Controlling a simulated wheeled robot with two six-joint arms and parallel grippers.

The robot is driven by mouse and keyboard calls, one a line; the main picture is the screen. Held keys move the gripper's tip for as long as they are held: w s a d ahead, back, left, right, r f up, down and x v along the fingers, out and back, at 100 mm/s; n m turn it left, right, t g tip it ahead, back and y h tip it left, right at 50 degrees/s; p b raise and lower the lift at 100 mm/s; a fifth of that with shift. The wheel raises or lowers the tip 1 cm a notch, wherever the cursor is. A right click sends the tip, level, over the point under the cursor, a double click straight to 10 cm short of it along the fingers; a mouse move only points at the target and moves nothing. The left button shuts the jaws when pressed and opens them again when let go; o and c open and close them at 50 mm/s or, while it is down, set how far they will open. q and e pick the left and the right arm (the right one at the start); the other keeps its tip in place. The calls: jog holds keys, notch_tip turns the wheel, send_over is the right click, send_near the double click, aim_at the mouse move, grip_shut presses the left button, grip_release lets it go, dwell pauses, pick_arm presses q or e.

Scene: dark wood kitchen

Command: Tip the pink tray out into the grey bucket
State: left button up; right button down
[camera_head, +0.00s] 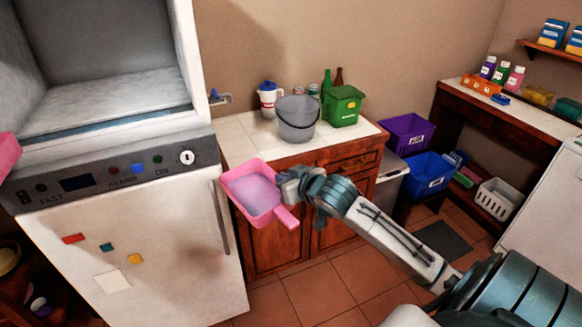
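The pink tray (237,197) is in front of the counter, below the level of its top. It has a short handle at its lower right, and a pale lilac patch shows inside; I cannot tell what it is. My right gripper (284,184) is at the tray's right rim and appears shut on it. The tray looks tilted towards the camera. The grey bucket (297,121) stands upright on the counter, above and to the right of the tray, with a dark handle; its inside is mostly hidden. My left gripper is not in view.
A white appliance (130,225) is close at left. A pink edge (7,153) shows at far left.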

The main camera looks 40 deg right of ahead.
send_near(256, 205)
jog(key=w, duration=0.2)
jog(key=w+a, duration=0.1)
jog(key=w, duration=0.2)
jog(key=shift+w+a+r, duration=0.1)
jog(key=shift+w+a, duration=0.25)
jog(key=shift+a, duration=0.05)
jog(key=a+f+b, duration=0.5)
jog(key=a+b, duration=0.1)
jog(key=a, duration=0.1)
jog(key=shift+a+f, duration=0.25)
jog(key=shift+a, duration=0.15)
